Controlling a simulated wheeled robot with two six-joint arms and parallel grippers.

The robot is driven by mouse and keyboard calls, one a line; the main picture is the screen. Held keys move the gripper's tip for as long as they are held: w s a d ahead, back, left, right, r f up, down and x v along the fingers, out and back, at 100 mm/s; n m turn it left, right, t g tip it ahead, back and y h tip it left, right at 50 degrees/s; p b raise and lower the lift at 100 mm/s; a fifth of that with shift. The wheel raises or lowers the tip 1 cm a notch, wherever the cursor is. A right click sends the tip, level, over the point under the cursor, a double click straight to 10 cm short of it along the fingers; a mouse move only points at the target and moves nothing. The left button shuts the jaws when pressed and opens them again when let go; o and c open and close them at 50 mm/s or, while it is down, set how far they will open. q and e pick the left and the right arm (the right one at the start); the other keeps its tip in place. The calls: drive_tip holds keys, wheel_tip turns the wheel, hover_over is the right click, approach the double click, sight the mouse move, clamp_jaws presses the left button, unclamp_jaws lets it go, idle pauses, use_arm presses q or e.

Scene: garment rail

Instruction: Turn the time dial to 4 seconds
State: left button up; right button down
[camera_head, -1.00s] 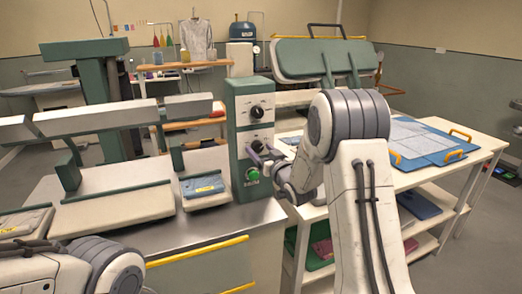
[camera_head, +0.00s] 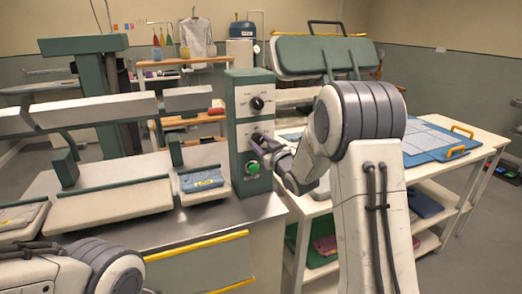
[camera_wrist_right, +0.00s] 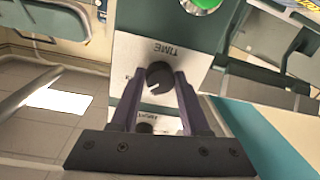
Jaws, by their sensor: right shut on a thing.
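The control box (camera_head: 236,115) stands at the right end of the press table, with a green button (camera_head: 252,167) low on its face. The time dial (camera_wrist_right: 160,77) is a dark round knob beside the TIME lettering, which reads upside down in the right wrist view. My right gripper (camera_wrist_right: 169,75) is shut on it, one finger on each side. In the head view my right gripper (camera_head: 263,145) partly covers this lower dial. The dial's pointer and scale numbers are too small to read. My left arm shows at lower left, but its gripper is out of view.
An upper dial (camera_head: 256,103) sits above on the same box. A white shelf table (camera_head: 478,160) with a blue mat stands at right.

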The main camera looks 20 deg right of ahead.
drive_tip(key=n+b, duration=0.8)
drive_tip(key=b, duration=0.2)
drive_tip(key=shift+d+f, duration=0.1)
drive_tip(key=shift+f, duration=0.05)
drive_tip(key=n+h+b, duration=0.1)
drive_tip(key=n+b, duration=0.6)
drive_tip(key=b, duration=0.1)
drive_tip(key=shift+n+b, duration=0.3)
drive_tip(key=shift+n, duration=0.1)
drive_tip(key=n+b, duration=0.2)
drive_tip(key=shift+r+n, duration=0.25)
drive_tip(key=shift+n, duration=0.15)
drive_tip(key=shift+r+n+h+b, duration=0.1)
drive_tip(key=shift+n+h+b, duration=0.2)
drive_tip(key=shift+n+b, duration=0.45)
drive_tip(key=shift+c, duration=1.9)
unclamp_jaws()
drive_tip(key=shift+r, duration=0.1)
drive_tip(key=s, duration=1)
drive_tip(key=shift+s+r, duration=0.2)
drive_tip(key=shift+s, duration=0.05)
